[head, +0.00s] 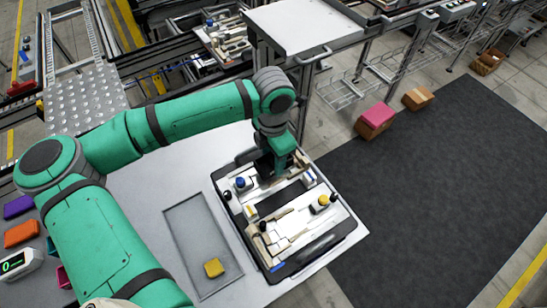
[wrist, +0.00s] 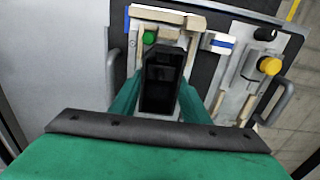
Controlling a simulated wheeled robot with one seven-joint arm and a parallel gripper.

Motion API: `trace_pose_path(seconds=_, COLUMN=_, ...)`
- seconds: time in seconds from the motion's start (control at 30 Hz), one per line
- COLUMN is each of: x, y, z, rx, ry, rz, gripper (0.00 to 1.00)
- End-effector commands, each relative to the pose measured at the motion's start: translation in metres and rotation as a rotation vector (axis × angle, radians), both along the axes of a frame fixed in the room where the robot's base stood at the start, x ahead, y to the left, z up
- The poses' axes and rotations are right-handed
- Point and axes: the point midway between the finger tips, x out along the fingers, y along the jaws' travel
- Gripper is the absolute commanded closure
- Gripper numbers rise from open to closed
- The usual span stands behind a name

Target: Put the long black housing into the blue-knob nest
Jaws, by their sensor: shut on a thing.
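The pallet with the nests (head: 284,270) lies on the grey table. The blue knob (head: 240,182) stands at its left side in the head view and I cannot find it in the wrist view. My gripper (head: 276,165) is over the far part of the pallet, right of the blue knob. In the wrist view my gripper (wrist: 158,100) is shut on the long black housing (wrist: 160,75), a dark open-topped box between the green fingers. A green knob (wrist: 150,38) shows just beyond the housing. The arm hides most of the housing in the head view; its height above the pallet is unclear.
A yellow knob (head: 323,200) stands at the pallet's right, also in the wrist view (wrist: 270,65). A white block with a blue stripe (wrist: 220,42) is near the housing.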

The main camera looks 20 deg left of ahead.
Motion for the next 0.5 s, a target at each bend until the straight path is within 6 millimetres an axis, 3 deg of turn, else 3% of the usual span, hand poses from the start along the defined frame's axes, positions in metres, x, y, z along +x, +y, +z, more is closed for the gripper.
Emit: trace_pose_path(seconds=0.5, x=-0.0024, y=0.0003, z=-0.0008, rx=0.000, ry=0.000, rz=-0.001, gripper=0.83)
